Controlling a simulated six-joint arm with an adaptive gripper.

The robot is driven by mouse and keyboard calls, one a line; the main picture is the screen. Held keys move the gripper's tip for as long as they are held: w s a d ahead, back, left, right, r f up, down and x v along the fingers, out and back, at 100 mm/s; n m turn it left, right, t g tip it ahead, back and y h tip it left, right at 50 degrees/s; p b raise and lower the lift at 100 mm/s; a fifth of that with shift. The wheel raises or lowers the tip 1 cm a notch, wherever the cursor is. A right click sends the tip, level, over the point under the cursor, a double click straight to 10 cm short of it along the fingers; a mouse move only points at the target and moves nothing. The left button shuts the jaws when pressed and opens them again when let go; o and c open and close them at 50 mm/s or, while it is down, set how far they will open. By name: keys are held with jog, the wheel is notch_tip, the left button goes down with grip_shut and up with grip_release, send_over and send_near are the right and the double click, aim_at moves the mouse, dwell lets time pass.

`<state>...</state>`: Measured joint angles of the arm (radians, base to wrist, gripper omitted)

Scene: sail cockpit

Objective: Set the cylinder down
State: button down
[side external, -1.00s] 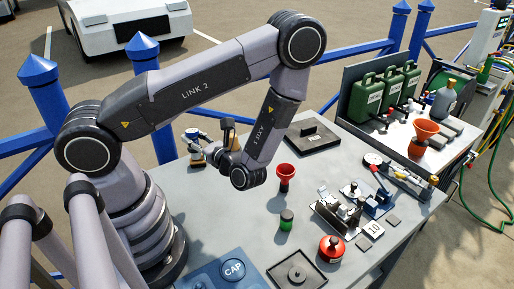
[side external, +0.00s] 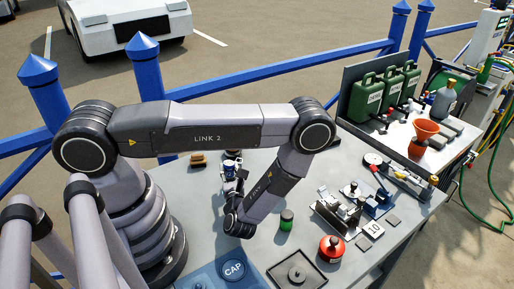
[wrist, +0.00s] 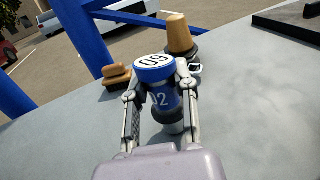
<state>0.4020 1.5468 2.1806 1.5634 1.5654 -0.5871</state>
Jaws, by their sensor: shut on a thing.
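In the side external view, my gripper (side external: 231,178) is small and partly hidden by my wrist, left of the green-capped jar.
The green jar (side external: 286,220), red canister (side external: 331,248) and black tray (side external: 297,271) stand to the right. Blue railings border the table.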

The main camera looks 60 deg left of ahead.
jog(key=shift+f, duration=0.2)
jog(key=c, duration=0.9)
grip_release()
